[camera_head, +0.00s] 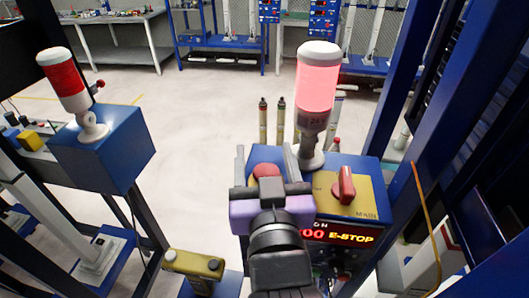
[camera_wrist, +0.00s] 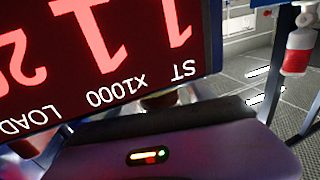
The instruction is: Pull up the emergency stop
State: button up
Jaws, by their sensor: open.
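The emergency stop is a red mushroom button (camera_head: 266,170) on top of a blue control box (camera_head: 262,153) in the head view. My gripper (camera_head: 265,158) is open, with one finger to the left of the button and one to its right. The lower part of the button is hidden behind my gripper, and I cannot tell whether the fingers touch it. The box's display (camera_head: 345,237) reads E-STOP in lit letters. The wrist view shows a large upside-down red digit display (camera_wrist: 100,50) close up, and my purple gripper body (camera_wrist: 190,145) below it.
A lit red beacon (camera_head: 316,90) stands on the box just behind my gripper. A red rotary switch (camera_head: 345,186) marked MAIN sits to the right on a yellow plate. Blue posts (camera_head: 400,75) rise on the right. Another blue box (camera_head: 105,150) with a red beacon stands left.

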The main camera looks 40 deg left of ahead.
grip_shut()
dwell(0.3)
jog(key=shift+r, duration=0.1)
jog(key=shift+w+r+p, duration=0.1)
jog(key=shift+r+p, duration=0.65)
jog(key=shift+c, duration=0.4)
grip_release()
jog(key=shift+o, duration=0.4)
jog(key=shift+f, duration=0.1)
